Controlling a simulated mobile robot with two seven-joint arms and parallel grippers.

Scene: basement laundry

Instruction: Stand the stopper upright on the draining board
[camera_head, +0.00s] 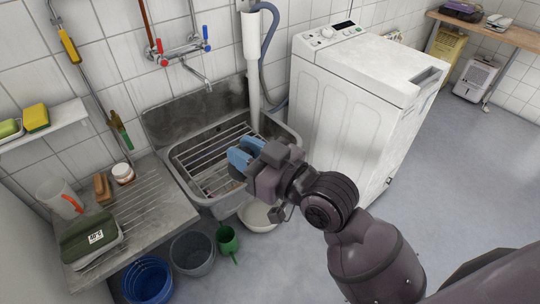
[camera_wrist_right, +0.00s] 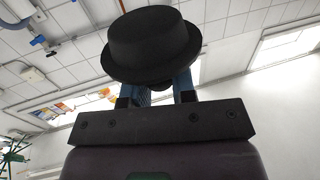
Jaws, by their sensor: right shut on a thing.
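My right gripper (camera_head: 243,156), with blue fingers, is over the sink's right part in the head view. In the right wrist view the right gripper (camera_wrist_right: 158,92) is shut on the black stopper (camera_wrist_right: 152,38). The stopper is hat-shaped, with a wide flange nearer the fingers and a thick round body beyond it. A small part below the flange sits between the fingers. The stopper is mostly hidden in the head view. The ribbed draining board (camera_head: 150,196) lies left of the sink, apart from the gripper. My left gripper is not in view.
On the board are a brush (camera_head: 102,187), a jar (camera_head: 123,173), a white jug (camera_head: 60,198) and a green labelled container (camera_head: 90,238). The board's right part is bare. The sink (camera_head: 190,128) has a wire rack. Buckets (camera_head: 148,279) stand below; a washing machine (camera_head: 350,95) stands right.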

